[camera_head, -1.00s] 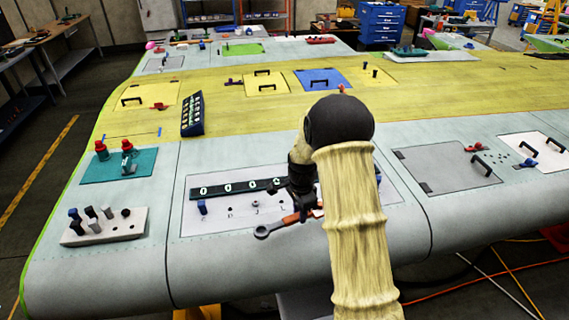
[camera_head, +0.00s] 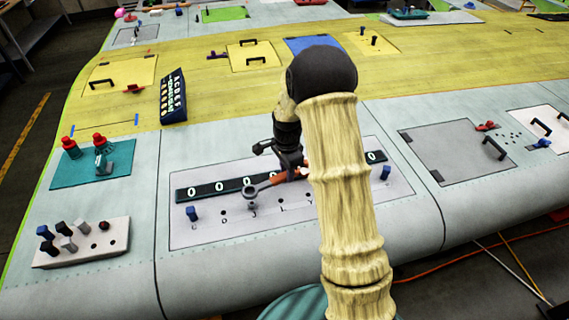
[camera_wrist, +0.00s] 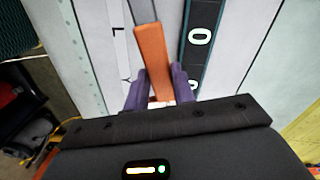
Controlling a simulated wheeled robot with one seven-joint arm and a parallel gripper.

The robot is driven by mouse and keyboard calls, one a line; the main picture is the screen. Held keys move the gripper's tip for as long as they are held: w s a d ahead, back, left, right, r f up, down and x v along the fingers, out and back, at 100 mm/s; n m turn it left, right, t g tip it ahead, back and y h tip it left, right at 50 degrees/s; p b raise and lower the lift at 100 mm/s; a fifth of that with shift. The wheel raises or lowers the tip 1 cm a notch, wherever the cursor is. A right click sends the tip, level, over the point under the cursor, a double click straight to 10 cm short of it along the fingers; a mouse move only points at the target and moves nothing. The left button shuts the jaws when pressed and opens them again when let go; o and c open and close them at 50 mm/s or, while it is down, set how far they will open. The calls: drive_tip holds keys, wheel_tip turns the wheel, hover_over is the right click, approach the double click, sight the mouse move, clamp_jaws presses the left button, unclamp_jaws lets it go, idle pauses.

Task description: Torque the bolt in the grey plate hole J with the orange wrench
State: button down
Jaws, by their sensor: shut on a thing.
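My gripper (camera_wrist: 158,92) is shut on the orange handle of the wrench (camera_wrist: 152,55). In the head view the wrench (camera_head: 252,191) points left, its grey ring end near the lower edge of the black strip of zeros. The ring appears above the grey plate (camera_head: 182,236); its exact height is unclear. The plate has a row of small holes and letter marks below the strip.
Blue knobbed pins (camera_head: 192,213) stand at the plate's left and right ends. A white block (camera_head: 82,246) with several pegs and a teal plate (camera_head: 118,170) with red-topped parts lie to the left. A grey hatch with black handles (camera_head: 494,149) is to the right.

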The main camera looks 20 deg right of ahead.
drive_tip(key=shift+s+d+r, duration=0.1)
drive_tip(key=shift+s+r, duration=0.05)
drive_tip(key=shift+f+b, duration=1.25)
drive_tip(key=shift+f, duration=1)
